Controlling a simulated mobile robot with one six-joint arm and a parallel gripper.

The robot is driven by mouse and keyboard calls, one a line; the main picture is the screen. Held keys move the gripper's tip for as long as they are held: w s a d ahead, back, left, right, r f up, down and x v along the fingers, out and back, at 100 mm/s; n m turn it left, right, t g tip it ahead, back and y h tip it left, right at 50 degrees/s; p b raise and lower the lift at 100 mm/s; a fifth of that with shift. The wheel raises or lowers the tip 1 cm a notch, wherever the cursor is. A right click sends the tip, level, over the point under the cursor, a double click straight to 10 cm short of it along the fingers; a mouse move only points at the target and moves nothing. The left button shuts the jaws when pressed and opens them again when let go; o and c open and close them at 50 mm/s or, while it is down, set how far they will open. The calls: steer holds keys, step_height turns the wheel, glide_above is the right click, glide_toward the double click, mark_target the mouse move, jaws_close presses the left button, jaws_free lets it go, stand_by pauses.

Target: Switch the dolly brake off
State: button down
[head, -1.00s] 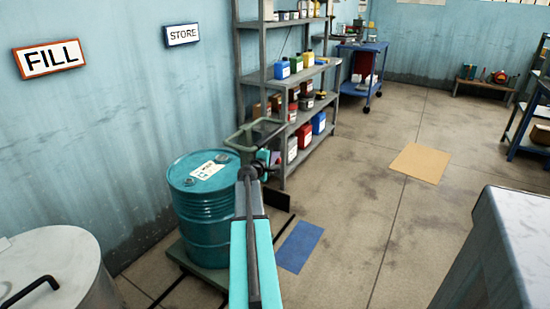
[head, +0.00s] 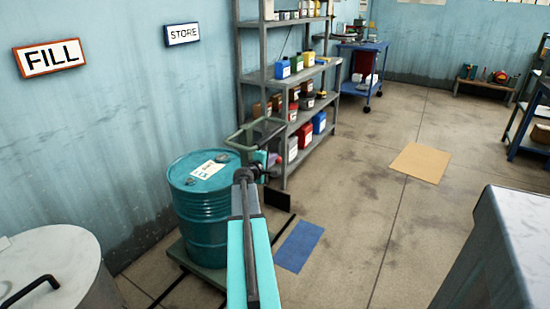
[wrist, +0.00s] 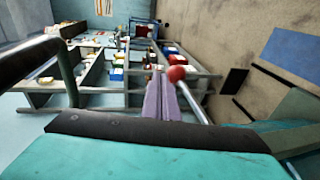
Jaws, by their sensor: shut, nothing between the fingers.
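The dolly (head: 190,258) is a low grey-green platform with an upright loop handle (head: 245,137). In the wrist view a brake lever (wrist: 196,101), a metal rod with a red ball knob (wrist: 176,73), rises from lower right. My gripper (wrist: 160,76) is shut and empty, its two purple fingers together. The knob appears just right of the fingertips; I cannot tell whether they touch.
A teal drum (head: 203,222) stands on the dolly. A dark handle bar (wrist: 62,70) crosses the wrist view's left side. Shelves (head: 285,75) with containers stand behind. A blue floor mat (head: 299,246) lies right of the dolly.

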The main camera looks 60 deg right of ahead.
steer(key=v, duration=1)
steer(key=shift+a, duration=0.3)
steer(key=shift+s, duration=0.15)
stand_by(0.3)
